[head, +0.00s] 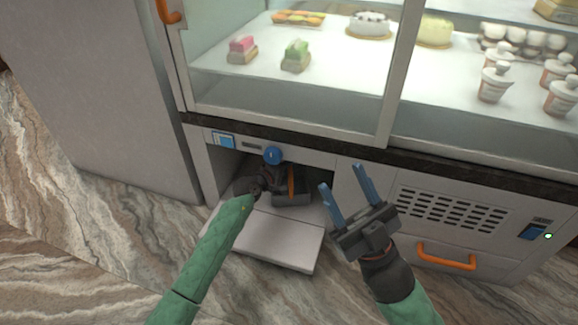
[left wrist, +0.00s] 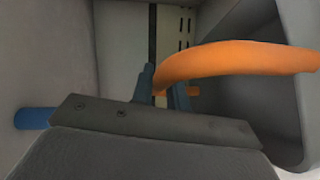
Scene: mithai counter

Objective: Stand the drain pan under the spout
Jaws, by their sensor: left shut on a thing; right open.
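The drain pan (head: 296,197) is a dark grey tub in the open compartment under the display case. Its orange handle (head: 291,181) faces my left gripper (head: 280,182). In the left wrist view the orange handle (left wrist: 235,60) passes between the fingers of my left gripper (left wrist: 162,88), which is shut on it. The pan's grey wall (left wrist: 292,110) shows at the right there. I cannot make out the spout for certain; a blue round part (head: 273,154) is at the compartment's top edge. My right gripper (head: 345,188) is open and empty in front of the counter.
A light flap (head: 275,242) lies folded down in front of the compartment. To the right are a vent grille (head: 440,208) and a drawer with an orange handle (head: 446,257). The glass case above holds sweets. A blue cylinder (left wrist: 36,119) shows in the left wrist view.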

